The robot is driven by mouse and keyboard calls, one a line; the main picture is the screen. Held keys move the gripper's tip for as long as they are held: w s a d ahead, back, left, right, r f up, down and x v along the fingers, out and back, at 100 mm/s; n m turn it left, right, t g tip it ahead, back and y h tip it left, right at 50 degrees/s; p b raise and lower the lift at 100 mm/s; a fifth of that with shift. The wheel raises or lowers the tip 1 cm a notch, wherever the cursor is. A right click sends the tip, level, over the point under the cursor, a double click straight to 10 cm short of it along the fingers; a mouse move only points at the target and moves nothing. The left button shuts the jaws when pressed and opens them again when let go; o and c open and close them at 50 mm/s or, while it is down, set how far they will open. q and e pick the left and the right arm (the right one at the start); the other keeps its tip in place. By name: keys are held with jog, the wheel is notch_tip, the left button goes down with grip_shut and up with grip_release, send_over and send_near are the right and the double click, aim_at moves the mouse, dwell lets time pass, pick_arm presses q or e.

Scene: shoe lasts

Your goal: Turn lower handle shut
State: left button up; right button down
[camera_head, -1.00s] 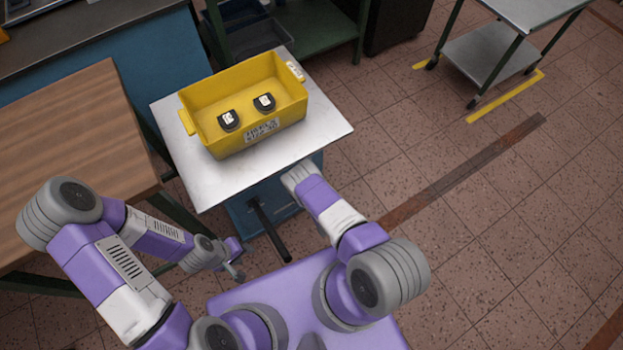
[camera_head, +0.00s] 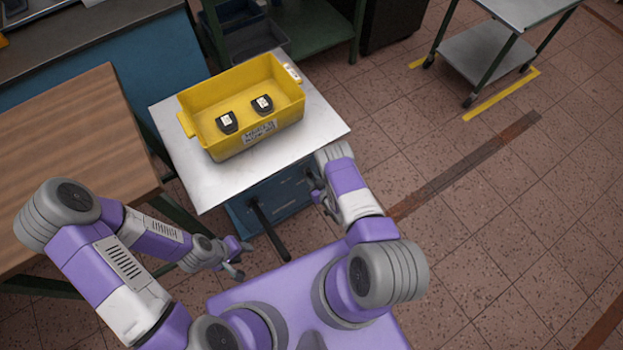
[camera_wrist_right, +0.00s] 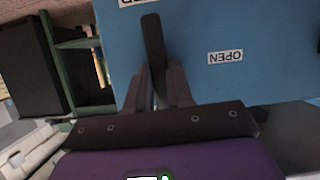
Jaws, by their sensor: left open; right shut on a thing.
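A blue cabinet (camera_head: 285,196) stands under a steel top. In the right wrist view, its blue front (camera_wrist_right: 220,85) carries a dark bar handle (camera_wrist_right: 152,40) and a label reading OPEN (camera_wrist_right: 225,57), upside down in that picture. My right gripper (camera_wrist_right: 158,78) is shut on this handle, a finger on each side, and the handle's end sticks out past the fingertips. In the head view my right gripper (camera_head: 316,186) is at the right of the cabinet front, partly hidden by its wrist. My left gripper (camera_head: 240,260) is open and empty, left of the cabinet front.
A long black bar (camera_head: 268,230) juts out from the cabinet front between my grippers. A yellow bin (camera_head: 240,140) holding two dark items stands on the steel top (camera_head: 195,185). A wooden table (camera_head: 75,150) is at the left.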

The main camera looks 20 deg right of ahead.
dwell(0.4)
jog(key=c, duration=1)
grip_release()
jog(key=shift+s, duration=0.1)
jog(key=p+v, duration=0.2)
jog(key=v, duration=0.5)
jog(key=shift+s+d+p, duration=0.2)
jog(key=shift+p, duration=0.15)
jog(key=shift+w+r, duration=0.1)
jog(key=shift+r, duration=0.05)
